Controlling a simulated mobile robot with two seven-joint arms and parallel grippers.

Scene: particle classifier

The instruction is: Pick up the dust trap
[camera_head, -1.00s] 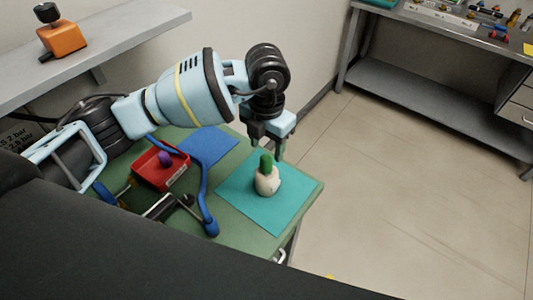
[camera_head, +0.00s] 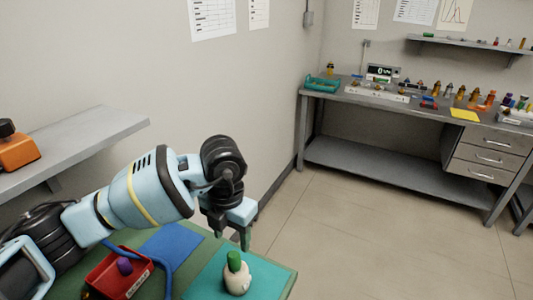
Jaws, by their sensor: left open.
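A cream-white rounded vessel (camera_head: 237,279) with a green top (camera_head: 234,261) stands upright on a teal mat (camera_head: 205,282) at the bottom of the head view. I cannot tell from the picture whether this is the dust trap. My left gripper (camera_head: 236,236) points down just above and behind the vessel in the picture. Its fingers are apart and nothing shows between them. I see no contact with the vessel. My right gripper is out of view.
A red bin (camera_head: 117,275) with a purple item, a blue mat (camera_head: 172,243) and a blue hose share the green table. A grey wall shelf (camera_head: 75,146) holds an orange device (camera_head: 17,151). A far bench (camera_head: 400,100) carries many small items. The floor between is clear.

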